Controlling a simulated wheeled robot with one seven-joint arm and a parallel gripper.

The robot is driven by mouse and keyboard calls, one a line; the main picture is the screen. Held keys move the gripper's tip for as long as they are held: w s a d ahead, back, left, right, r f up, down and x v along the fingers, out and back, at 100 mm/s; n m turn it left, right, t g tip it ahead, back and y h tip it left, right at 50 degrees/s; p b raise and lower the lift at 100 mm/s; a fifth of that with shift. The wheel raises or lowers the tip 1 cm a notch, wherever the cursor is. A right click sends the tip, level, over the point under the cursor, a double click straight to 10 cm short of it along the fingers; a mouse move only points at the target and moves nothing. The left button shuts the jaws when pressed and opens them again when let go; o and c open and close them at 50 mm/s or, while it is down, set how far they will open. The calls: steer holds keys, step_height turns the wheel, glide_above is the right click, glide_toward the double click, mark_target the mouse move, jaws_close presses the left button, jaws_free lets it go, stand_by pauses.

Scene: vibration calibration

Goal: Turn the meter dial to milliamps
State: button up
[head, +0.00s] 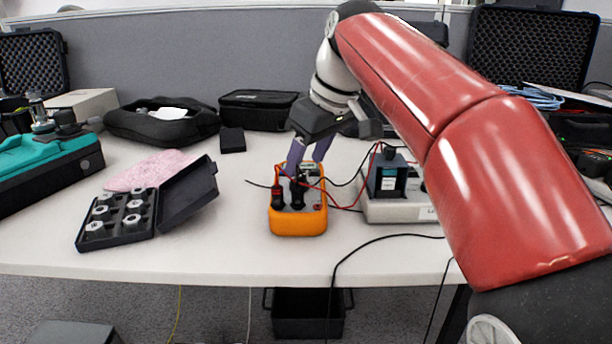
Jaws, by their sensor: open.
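I cannot tell whether the fingertips touch the dial.
A blue-grey device (388,178) on a light box stands right of the meter, with cables around it. An open black case of metal weights (118,215) and a pink cloth (150,170) lie left. Black cases (258,108) stand behind. The table front is mostly clear.

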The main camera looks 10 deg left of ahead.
mark_target(299, 177)
steer(key=shift+b+x, duration=0.4)
steer(key=shift+x, duration=1.6)
steer(key=c, duration=1)
steer(key=shift+o, duration=0.2)
steer(key=shift+s+m, duration=0.1)
steer(key=shift+m, duration=0.2)
steer(key=m+t+h+p, duration=0.1)
steer(key=m+p, duration=0.1)
steer(key=m, duration=0.2)
steer(key=shift+s+a+r, duration=0.1)
steer(key=shift+r, duration=0.05)
steer(key=shift+m+t+h+p, duration=0.6)
steer(key=shift+m+p, duration=0.5)
steer(key=shift+m, duration=0.6)
